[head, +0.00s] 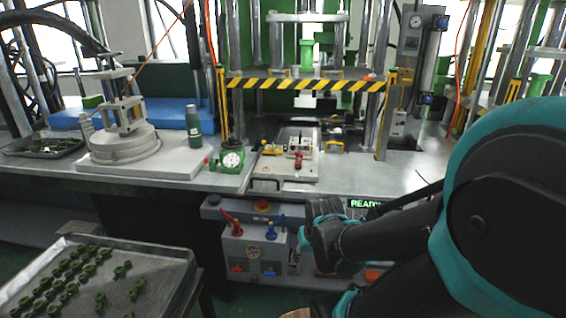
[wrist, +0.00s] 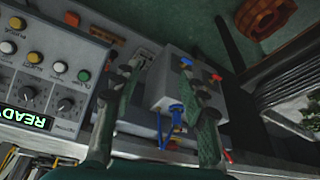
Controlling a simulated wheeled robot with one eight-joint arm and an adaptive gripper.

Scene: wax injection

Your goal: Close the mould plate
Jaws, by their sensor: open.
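The mould plate assembly (head: 285,170) lies on the bench under the press, below the striped yellow-and-black bar. It is a light metal plate with small red and white parts and a dark handle (head: 264,184) at its front left. Whether its plates lie open or shut is too small to tell. My gripper (head: 325,222) is low in front of the bench, right of the grey valve box and well below the plate. In the wrist view my gripper (wrist: 160,82) has its two fingers apart, with nothing held between them. The mould plate is not clearly seen there.
The grey valve box (head: 252,250) with red and blue levers also shows between the fingers in the wrist view (wrist: 165,95). A control panel (wrist: 45,75) reads READY. A tray (head: 150,268) of green parts stands front left. A green bottle (head: 193,125) and dial gauge (head: 232,160) flank the plate's left.

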